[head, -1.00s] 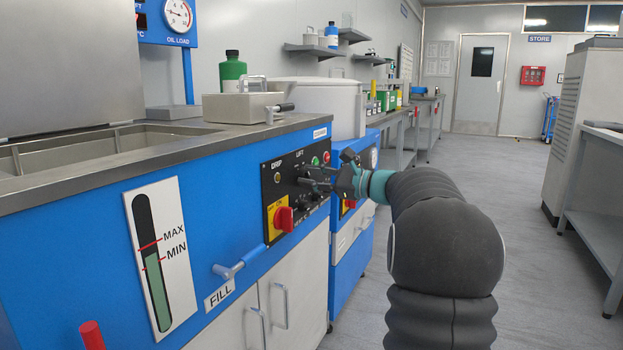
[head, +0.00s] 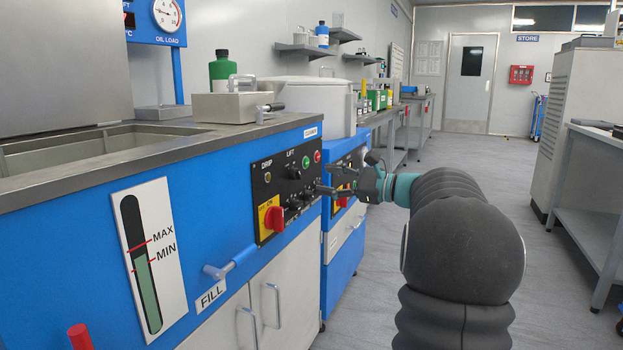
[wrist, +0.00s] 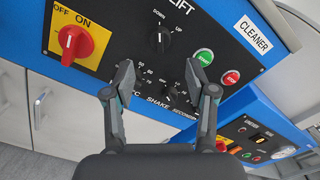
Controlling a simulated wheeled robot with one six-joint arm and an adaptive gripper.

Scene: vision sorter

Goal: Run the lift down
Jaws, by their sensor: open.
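The black control panel (head: 284,188) is on the front of the blue machine. Its lift knob (wrist: 163,40) is black, under the word LIFT, with DOWN and UP marks; its pointer appears turned toward UP. The knob also shows in the head view (head: 294,173). My gripper (wrist: 160,95) is open and empty. In the wrist view, small dials marked SHAKE and SECONDS sit between and beyond the fingers.
A red ON/OFF switch (wrist: 73,42) on a yellow plate is at the panel's left. Green START (wrist: 203,58) and red STOP (wrist: 231,77) buttons are at its right. The aisle floor (head: 470,160) is clear.

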